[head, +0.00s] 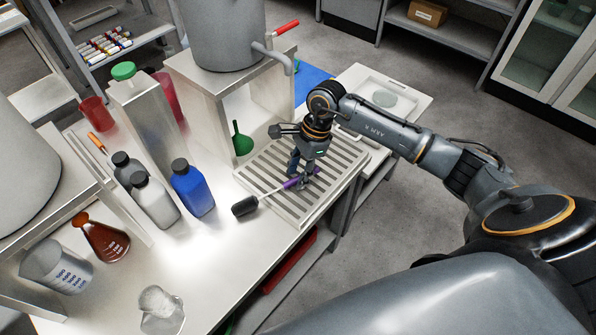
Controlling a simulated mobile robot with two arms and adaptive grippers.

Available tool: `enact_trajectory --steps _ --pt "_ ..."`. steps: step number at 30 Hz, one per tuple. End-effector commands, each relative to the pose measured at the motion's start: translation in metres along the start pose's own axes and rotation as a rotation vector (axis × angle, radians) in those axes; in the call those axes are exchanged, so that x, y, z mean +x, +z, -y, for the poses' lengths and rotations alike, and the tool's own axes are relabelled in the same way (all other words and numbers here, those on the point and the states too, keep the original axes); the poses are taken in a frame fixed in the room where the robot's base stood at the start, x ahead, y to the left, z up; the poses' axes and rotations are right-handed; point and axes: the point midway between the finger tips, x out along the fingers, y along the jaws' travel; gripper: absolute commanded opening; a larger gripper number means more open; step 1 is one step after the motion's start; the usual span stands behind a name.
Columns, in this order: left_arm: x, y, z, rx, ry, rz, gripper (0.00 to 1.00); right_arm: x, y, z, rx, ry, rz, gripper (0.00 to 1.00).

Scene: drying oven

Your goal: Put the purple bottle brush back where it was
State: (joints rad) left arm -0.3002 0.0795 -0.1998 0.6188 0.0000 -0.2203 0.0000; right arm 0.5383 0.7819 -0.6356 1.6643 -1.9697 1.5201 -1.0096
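The purple bottle brush (290,184) has a purple handle, a pale shaft and a black bristle head (244,206). It lies across the slatted drain rack (262,166), handle over the slats and bristle head past the rack's left front edge. My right gripper (302,181) points down over the rack, with its fingers at the purple handle. The fingers hide part of the handle, and I cannot tell whether they are closed on it. My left gripper is out of view.
A blue bottle (193,190), a white bottle (154,200) and a tall metal canister (143,125) stand left of the rack. A green funnel (241,141) is behind it. A glass beaker (161,309) and a brown flask (101,238) stand nearer. The table's front middle is clear.

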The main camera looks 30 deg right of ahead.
Motion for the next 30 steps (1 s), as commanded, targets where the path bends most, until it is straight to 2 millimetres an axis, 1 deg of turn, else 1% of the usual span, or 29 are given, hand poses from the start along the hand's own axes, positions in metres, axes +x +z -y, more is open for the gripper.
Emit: enact_trajectory --steps 3,5,8,15,18,21,25,30 --pt "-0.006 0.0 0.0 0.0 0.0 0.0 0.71 -0.005 0.002 0.0 0.0 0.0 0.001 0.37" --pt "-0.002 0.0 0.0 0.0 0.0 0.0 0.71 -0.01 0.0 0.001 0.0 -0.003 0.0 0.37" --pt "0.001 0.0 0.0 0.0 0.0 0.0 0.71 -0.027 0.0 0.001 -0.001 -0.005 -0.002 0.37" --pt "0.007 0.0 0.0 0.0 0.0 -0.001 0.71 -0.08 0.0 0.001 -0.002 -0.006 -0.002 0.37" --pt "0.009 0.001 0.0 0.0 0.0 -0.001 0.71 -0.098 0.0 0.001 0.0 -0.005 -0.001 0.37" --pt "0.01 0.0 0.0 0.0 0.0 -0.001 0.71 -0.111 0.001 0.001 0.0 -0.003 0.0 0.37" --pt "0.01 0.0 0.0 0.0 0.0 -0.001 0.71 -0.121 0.001 0.0 0.0 -0.001 0.0 0.37" --pt "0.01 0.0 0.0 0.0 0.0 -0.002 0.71 -0.123 0.001 0.0 0.0 0.0 0.0 0.37"
